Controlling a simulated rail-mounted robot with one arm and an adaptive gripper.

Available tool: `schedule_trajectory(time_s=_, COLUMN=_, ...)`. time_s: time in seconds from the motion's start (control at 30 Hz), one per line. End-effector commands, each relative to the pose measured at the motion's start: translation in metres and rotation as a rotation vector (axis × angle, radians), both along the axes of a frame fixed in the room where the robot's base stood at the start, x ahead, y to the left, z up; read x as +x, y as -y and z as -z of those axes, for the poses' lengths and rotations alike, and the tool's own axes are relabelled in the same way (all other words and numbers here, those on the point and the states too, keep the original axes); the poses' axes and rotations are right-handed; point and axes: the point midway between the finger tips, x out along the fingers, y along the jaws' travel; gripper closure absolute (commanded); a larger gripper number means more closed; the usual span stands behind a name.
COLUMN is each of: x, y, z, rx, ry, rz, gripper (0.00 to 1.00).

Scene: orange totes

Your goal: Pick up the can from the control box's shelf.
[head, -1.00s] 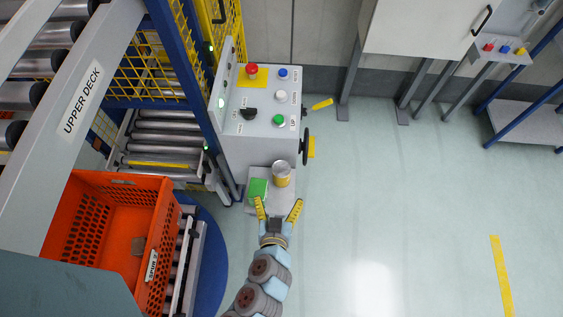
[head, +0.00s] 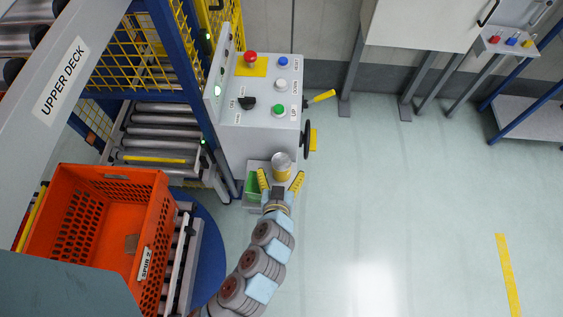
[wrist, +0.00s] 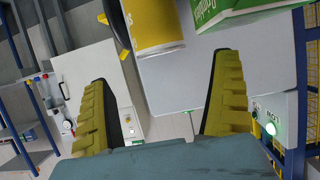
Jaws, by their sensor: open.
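The can (head: 281,168) is silver on top with a yellow band and stands on the control box's shelf (head: 256,202). My gripper (head: 281,182) is open, with its yellow fingers pointing at the can from the near side. In the wrist view the can (wrist: 153,22) shows at the top, ahead of and between the open fingers (wrist: 163,95), apart from them. A green box (wrist: 235,12) stands close beside the can on the shelf; in the head view this box (head: 252,186) is left of the can, partly hidden by the left finger.
The control box (head: 262,135) with buttons rises behind the shelf, and a black handwheel (head: 306,140) juts from its right side. An orange tote (head: 160,235) sits on rollers at left. Open floor (head: 400,200) lies to the right.

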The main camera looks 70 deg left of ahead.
Motion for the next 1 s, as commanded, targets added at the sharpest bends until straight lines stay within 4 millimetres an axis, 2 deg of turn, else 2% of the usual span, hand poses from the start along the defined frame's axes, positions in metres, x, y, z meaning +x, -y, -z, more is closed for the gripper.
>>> schedule_trajectory(time_s=0.37, x=0.006, y=-0.014, z=0.004, rx=0.003, ry=0.001, rz=0.002, gripper=0.05)
schedule_trajectory(time_s=0.8, x=0.020, y=-0.051, z=0.026, rx=0.001, ry=0.000, rz=0.000, gripper=0.05)
schedule_trajectory(time_s=1.0, x=0.021, y=-0.053, z=0.026, rx=0.002, ry=0.001, rz=0.001, gripper=0.05)
